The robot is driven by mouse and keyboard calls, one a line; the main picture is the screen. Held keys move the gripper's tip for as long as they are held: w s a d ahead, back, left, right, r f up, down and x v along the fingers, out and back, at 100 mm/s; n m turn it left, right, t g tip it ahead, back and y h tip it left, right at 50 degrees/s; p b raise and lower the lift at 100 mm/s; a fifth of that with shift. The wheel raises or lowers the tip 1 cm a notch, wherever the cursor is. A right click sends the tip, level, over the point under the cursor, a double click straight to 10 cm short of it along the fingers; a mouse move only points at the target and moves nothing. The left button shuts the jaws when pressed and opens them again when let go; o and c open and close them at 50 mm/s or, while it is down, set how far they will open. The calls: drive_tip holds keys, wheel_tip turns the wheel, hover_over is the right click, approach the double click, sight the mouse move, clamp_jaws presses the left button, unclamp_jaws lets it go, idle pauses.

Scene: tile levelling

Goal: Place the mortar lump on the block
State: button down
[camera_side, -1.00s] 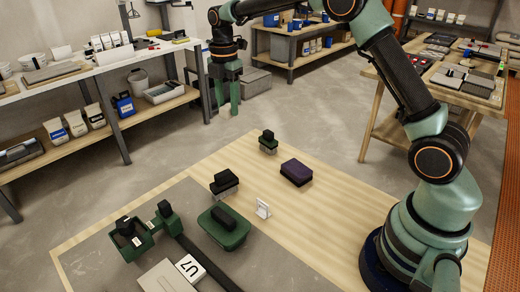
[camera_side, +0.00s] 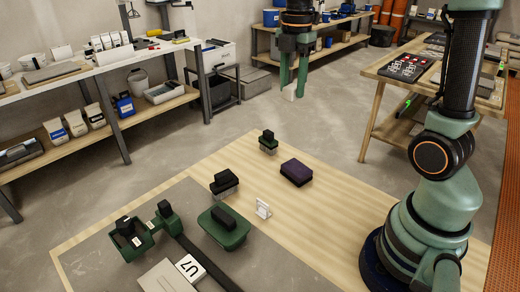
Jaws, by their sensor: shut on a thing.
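My gripper (camera_side: 293,88) hangs high at the upper middle of the side view, fingers pointing down. It is shut on a small pale lump (camera_side: 289,94), which shows low between the green fingertips; it looks like the mortar lump. A dark purple block (camera_side: 297,173) lies flat on the wooden board, right of the board's middle. The gripper and lump appear above it in the picture, well apart from it. Most of the lump is hidden by the fingers.
The board right of the purple block is clear.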

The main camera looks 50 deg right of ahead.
sight(297, 168)
drive_tip(key=s+f, duration=0.1)
drive_tip(key=f, duration=0.5)
drive_tip(key=s+f, duration=0.1)
drive_tip(key=f, duration=0.6)
drive_tip(key=s+f, duration=0.1)
drive_tip(key=f, duration=0.6)
drive_tip(key=shift+d+f, duration=0.15)
drive_tip(key=shift+d, duration=0.2)
drive_tip(key=shift+f, duration=0.1)
drive_tip(key=shift+c, duration=2.2)
unclamp_jaws()
